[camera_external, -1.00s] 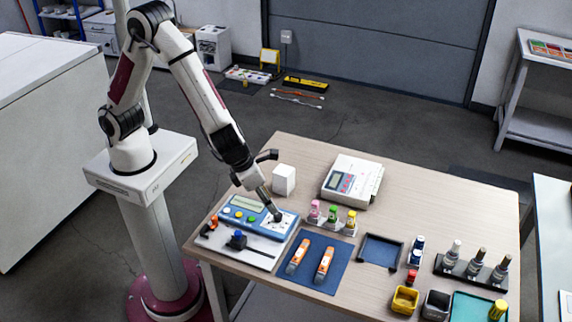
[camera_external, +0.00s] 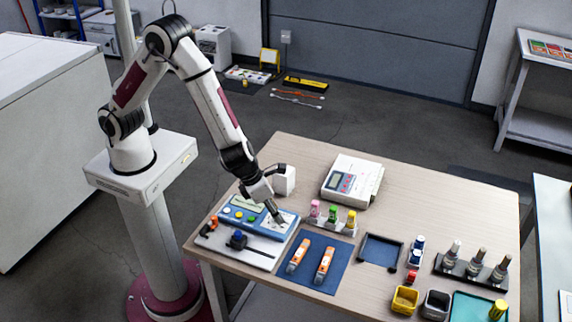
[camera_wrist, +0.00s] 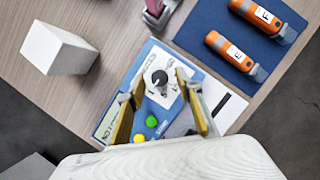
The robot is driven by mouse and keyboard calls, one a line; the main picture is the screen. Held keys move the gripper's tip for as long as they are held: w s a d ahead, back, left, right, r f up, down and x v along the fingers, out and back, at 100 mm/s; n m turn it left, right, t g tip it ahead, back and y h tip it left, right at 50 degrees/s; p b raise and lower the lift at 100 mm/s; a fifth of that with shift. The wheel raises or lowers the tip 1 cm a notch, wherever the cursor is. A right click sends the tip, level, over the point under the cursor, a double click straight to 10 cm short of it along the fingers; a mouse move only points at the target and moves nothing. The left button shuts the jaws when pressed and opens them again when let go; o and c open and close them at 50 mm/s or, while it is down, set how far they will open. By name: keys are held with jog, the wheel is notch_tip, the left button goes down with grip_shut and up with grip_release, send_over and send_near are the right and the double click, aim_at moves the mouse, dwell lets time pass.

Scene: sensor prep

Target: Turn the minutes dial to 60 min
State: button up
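The minutes dial (camera_wrist: 160,78) is a dark round knob with a grey pointer bar, on a white plate at one end of a blue timer unit (camera_wrist: 104,126). In the external view the blue timer unit (camera_external: 232,225) lies at the table's left side, with a display and coloured buttons. My gripper (camera_wrist: 161,82) is over the dial, with one finger on either side of it and visible gaps between. It also shows in the external view (camera_external: 280,220), tilted down at the plate. The dial's markings are too small to read, and the gripper hides the dial in the external view.
A white cube (camera_external: 284,180) stands close behind my gripper. A rack of coloured bottles (camera_external: 333,218) and a blue mat (camera_external: 310,279) with two orange tools are to the right.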

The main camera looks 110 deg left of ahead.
grip_shut()
jog(key=shift+n, duration=0.4)
jog(key=n, duration=0.1)
jog(key=n+g, duration=0.1)
jog(key=shift+w+d+n+y, duration=0.1)
jog(key=shift+w+n+y, duration=0.1)
jog(key=shift+n+y, duration=0.15)
jog(key=n+g, duration=0.1)
jog(key=n, duration=0.3)
jog(key=shift+w+n+g+y, duration=0.2)
jog(key=shift+n+g+y, duration=0.05)
jog(key=shift+g+y, duration=0.15)
jog(key=n, duration=0.2)
jog(key=n+g, duration=0.1)
jog(key=n, duration=0.1)
jog(key=shift+w+g, duration=0.15)
jog(key=shift+g, duration=0.15)
jog(key=shift+n+g+h, duration=0.25)
jog(key=shift+n+g, duration=0.05)
jog(key=shift+n, duration=0.7)
